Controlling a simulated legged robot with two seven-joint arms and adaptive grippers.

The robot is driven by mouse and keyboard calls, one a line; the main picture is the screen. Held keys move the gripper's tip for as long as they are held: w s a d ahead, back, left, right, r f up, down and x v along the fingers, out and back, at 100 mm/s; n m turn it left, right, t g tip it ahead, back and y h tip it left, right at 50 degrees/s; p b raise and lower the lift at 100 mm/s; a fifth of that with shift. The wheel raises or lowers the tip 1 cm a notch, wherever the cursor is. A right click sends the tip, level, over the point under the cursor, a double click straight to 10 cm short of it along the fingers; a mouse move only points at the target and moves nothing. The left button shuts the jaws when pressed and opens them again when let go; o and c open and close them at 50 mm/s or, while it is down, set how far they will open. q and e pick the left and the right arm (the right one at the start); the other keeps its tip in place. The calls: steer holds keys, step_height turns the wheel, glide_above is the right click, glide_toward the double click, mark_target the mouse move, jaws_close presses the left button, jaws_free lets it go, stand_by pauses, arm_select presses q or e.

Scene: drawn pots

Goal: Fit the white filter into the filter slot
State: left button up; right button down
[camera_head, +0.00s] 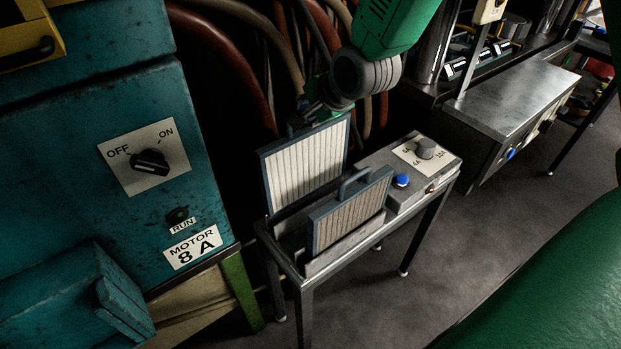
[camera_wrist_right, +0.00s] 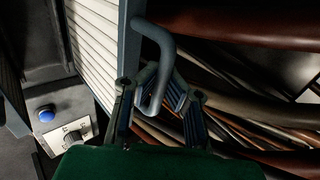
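A white pleated filter (camera_head: 305,163) with a dark blue-grey frame stands upright at the back of a metal stand (camera_head: 292,268). It also shows in the wrist view (camera_wrist_right: 95,45), with its bent handle (camera_wrist_right: 163,60). A smaller, beige-looking filter (camera_head: 350,218) with a handle stands in front of it. I cannot tell which opening is the filter slot, and the white filter's lower edge is hidden. My right gripper (camera_wrist_right: 157,98) has its fingers on both sides of the white filter's handle, apart, with a gap showing. My left gripper is not in view.
The stand carries a blue button (camera_head: 401,180) and a dial (camera_head: 425,148) on its right. A teal motor cabinet (camera_head: 90,180) with an OFF/ON knob is at left. Hoses (camera_head: 230,60) hang behind. A metal box (camera_head: 510,105) stands at right, above open floor.

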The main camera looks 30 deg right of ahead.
steer(key=shift+d+r+p, duration=0.3)
steer(key=shift+r+p, duration=0.45)
steer(key=shift+r, duration=0.15)
steer(key=shift+d+r+p, duration=0.3)
steer(key=shift+r+p, duration=0.45)
steer(key=shift+r, duration=0.15)
steer(key=shift+a+r+p, duration=0.15)
steer(key=shift+r+p, duration=0.3)
steer(key=shift+r, duration=0.05)
steer(key=shift+a+r, duration=0.1)
steer(key=shift+a, duration=0.2)
steer(key=shift+r, duration=0.1)
